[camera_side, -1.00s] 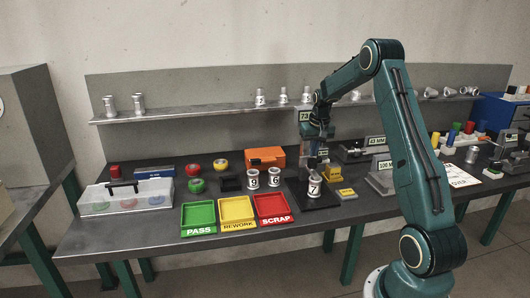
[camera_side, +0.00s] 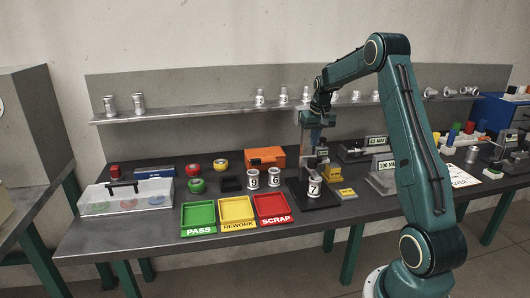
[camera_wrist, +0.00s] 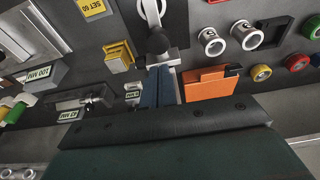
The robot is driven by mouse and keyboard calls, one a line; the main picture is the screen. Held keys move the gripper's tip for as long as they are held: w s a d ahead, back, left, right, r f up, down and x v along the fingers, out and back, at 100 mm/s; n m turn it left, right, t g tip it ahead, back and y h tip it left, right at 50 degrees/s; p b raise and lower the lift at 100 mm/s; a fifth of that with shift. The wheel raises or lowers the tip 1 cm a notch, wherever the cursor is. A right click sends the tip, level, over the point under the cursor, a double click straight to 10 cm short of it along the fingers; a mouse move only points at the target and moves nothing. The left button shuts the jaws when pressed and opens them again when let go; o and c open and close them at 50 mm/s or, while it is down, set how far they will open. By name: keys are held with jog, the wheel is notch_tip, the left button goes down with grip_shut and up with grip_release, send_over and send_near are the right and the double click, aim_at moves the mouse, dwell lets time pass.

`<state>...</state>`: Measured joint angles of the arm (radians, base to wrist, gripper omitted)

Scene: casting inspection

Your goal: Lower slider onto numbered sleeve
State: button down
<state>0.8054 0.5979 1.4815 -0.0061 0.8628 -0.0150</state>
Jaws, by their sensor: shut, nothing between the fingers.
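The numbered sleeve, a grey cylinder marked 7 (camera_side: 314,187), stands upright on the black base of a gauge stand (camera_side: 327,199) in the side view. The stand's slider is around the upright above and behind the sleeve; its exact height over the sleeve is hard to tell. My gripper (camera_side: 314,136) is above the sleeve, in front of the stand's upright. In the wrist view its blue fingers (camera_wrist: 158,86) are together and empty, close to a black rounded knob (camera_wrist: 158,42) on the stand. The gap between fingers and knob is unclear.
Sleeves 5 (camera_side: 253,179) and 6 (camera_side: 274,178) stand left of the stand. Green (camera_side: 198,233), yellow (camera_side: 237,228) and red (camera_side: 272,222) trays lie in front. An orange box (camera_side: 265,157) sits behind, with yellow blocks (camera_side: 346,194) on the right. A shelf (camera_side: 200,113) runs behind.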

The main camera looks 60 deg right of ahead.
jog(key=shift+r, duration=1.5)
jog(key=s+a+r+n+t, duration=0.15)
jog(key=a+r, duration=0.45)
jog(key=a, duration=0.6)
jog(key=s+a+r+n, duration=0.25)
jog(key=a+r, duration=0.35)
jog(key=a, duration=0.6)
jog(key=s+a+f+n+t+y, duration=0.1)
jog(key=s+a+n, duration=0.4)
jog(key=s+a, duration=1.1)
jog(key=shift+s+f+t+y, duration=0.3)
jog(key=shift+s+f+t, duration=0.15)
jog(key=shift+f+t, duration=0.4)
